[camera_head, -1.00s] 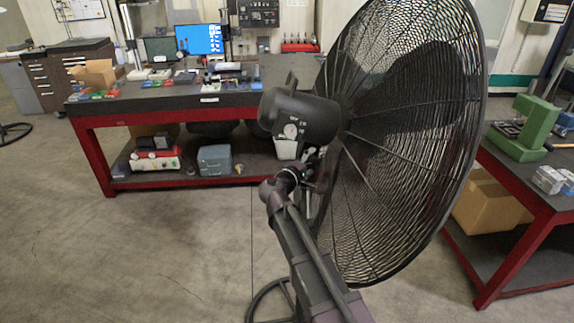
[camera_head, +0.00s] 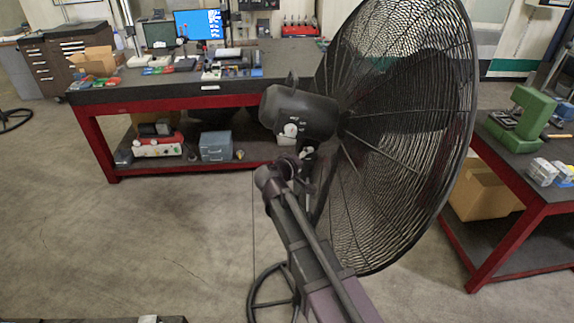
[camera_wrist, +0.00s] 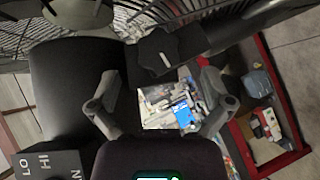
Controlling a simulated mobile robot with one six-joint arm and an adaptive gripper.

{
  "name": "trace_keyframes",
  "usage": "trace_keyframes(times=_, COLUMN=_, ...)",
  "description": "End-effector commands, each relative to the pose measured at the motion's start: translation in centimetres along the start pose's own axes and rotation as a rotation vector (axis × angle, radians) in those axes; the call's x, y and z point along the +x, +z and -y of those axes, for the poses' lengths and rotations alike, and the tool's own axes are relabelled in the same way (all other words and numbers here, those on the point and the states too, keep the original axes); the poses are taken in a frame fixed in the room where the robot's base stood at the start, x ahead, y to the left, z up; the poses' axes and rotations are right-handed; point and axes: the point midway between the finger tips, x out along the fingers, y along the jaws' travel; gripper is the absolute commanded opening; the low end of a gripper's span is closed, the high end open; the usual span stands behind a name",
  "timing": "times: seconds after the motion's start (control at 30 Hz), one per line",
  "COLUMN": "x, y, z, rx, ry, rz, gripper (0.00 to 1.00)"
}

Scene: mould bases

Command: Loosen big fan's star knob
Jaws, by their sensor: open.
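The big black fan (camera_head: 405,130) stands in front of me, its round wire cage turned to the right. Its dark motor housing (camera_head: 298,112) carries a pale dial and also fills the left of the wrist view (camera_wrist: 75,85). My gripper (camera_wrist: 158,78) is open, its two fingers spread below the fan head, with nothing seen between them but the distant bench. A dark piece with a pale slot (camera_wrist: 168,55) lies just beyond the fingertips; I cannot tell whether it is the star knob. In the head view my arm's end covers the area under the motor.
A red-framed workbench (camera_head: 190,95) with tools and a monitor stands behind. Another red-framed table (camera_head: 520,185) with a green press (camera_head: 525,118) stands at right, a cardboard box (camera_head: 483,190) beneath. The fan's ring base (camera_head: 262,292) is on the floor.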

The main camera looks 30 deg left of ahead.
Motion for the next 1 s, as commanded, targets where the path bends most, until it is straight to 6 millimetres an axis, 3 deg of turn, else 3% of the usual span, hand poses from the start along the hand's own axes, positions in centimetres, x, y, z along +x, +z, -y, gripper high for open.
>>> trace_keyframes(times=0.6, x=-8.4, y=0.0, z=-0.2, rx=-0.001, ry=0.001, rz=-0.001, gripper=1.00)
trace_keyframes(times=1.0, x=-9.8, y=0.0, z=0.0, rx=-0.001, ry=0.002, rz=0.000, gripper=1.00)
